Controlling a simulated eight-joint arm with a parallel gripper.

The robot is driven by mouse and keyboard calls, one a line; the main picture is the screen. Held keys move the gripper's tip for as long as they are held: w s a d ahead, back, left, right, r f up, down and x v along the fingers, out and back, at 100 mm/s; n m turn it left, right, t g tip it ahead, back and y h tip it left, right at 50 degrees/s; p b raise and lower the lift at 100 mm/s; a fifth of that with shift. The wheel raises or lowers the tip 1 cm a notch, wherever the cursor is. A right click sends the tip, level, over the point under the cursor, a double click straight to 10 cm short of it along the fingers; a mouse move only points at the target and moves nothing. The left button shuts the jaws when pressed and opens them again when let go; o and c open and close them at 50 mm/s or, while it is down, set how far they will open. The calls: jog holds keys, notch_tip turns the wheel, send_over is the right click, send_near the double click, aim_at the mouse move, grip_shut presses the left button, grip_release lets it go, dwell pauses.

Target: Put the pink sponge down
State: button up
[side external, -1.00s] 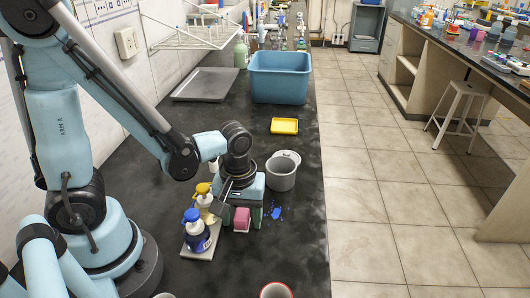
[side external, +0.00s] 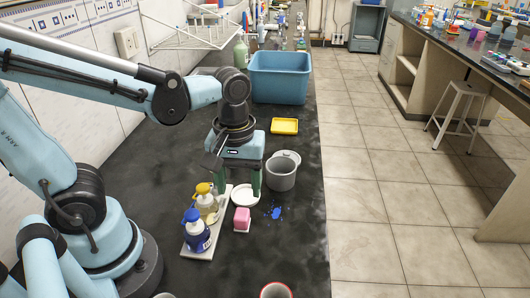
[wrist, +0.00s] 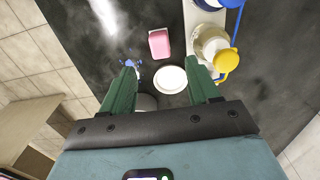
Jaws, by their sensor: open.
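The pink sponge (side external: 242,216) stands on the dark bench, with a thin white edge at its base, just right of the white tray holding the pump bottles. It also shows in the wrist view (wrist: 159,43), clear of the fingers. My gripper (side external: 238,190) is open and empty, raised behind the sponge, its two green fingers apart. In the wrist view my gripper (wrist: 163,70) has its fingers on either side of a white round dish (wrist: 172,80), which lies below. That dish (side external: 244,197) sits just behind the sponge.
The white tray (side external: 207,243) holds a blue-topped bottle (side external: 196,232) and a yellow-topped bottle (side external: 206,205). The front bench is mostly clear.

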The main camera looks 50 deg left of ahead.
jog(key=w+a+r+m+t, duration=0.3)
jog(key=a+r+m+t, duration=0.1)
jog(key=m+t, duration=0.3)
jog(key=shift+w+m, duration=0.35)
jog(key=shift+m, duration=0.65)
dwell(0.5)
